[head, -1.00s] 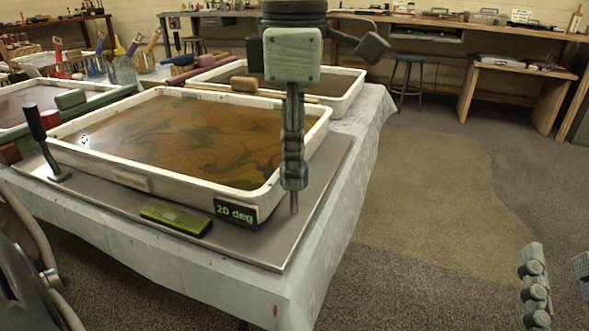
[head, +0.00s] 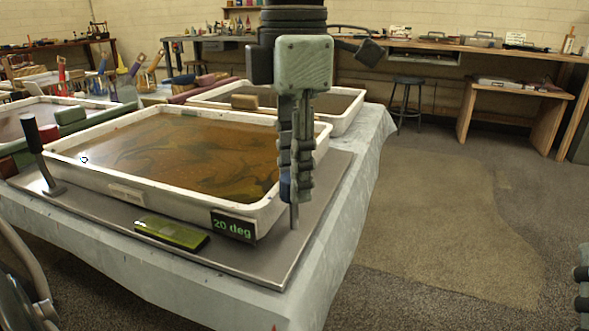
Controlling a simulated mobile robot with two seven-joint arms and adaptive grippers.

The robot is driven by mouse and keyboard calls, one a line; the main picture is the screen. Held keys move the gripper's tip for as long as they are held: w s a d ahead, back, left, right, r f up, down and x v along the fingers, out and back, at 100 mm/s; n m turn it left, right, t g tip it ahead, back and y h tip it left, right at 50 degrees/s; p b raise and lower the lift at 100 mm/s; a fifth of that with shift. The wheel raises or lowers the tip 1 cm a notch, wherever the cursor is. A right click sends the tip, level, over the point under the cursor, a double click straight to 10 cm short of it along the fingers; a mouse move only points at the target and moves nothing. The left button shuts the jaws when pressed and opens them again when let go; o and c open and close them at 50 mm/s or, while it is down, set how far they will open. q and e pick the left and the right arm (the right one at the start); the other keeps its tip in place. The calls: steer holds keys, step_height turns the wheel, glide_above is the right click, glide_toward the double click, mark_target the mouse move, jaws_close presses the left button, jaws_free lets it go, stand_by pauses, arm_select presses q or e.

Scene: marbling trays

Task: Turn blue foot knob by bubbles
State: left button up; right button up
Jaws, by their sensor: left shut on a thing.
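My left gripper (head: 296,193) points down at the near right corner of the white tray (head: 160,193), in the head view. It is shut on the blue foot knob, which its fingers almost wholly hide. A thin metal post (head: 294,217) shows below the fingers and meets the grey base board (head: 262,268). A yellow-green level (head: 172,232) lies on the board; its bubble is too small to read. A display (head: 233,226) on the tray reads 20 deg. Only an edge of my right gripper (head: 581,290) shows at the right border.
The tray holds brown marbled liquid. A black-handled upright (head: 40,150) stands at the board's left corner. More trays (head: 342,120) stand behind on the cloth-covered table (head: 330,225). A stool (head: 408,100) and a wooden bench (head: 520,90) stand behind. The floor at right is clear.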

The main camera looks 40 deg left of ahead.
arm_select(q)
steer(key=o, duration=1.2)
steer(key=shift+c, duration=0.2)
steer(key=shift+r, duration=0.1)
step_height(320, 180, up, 12)
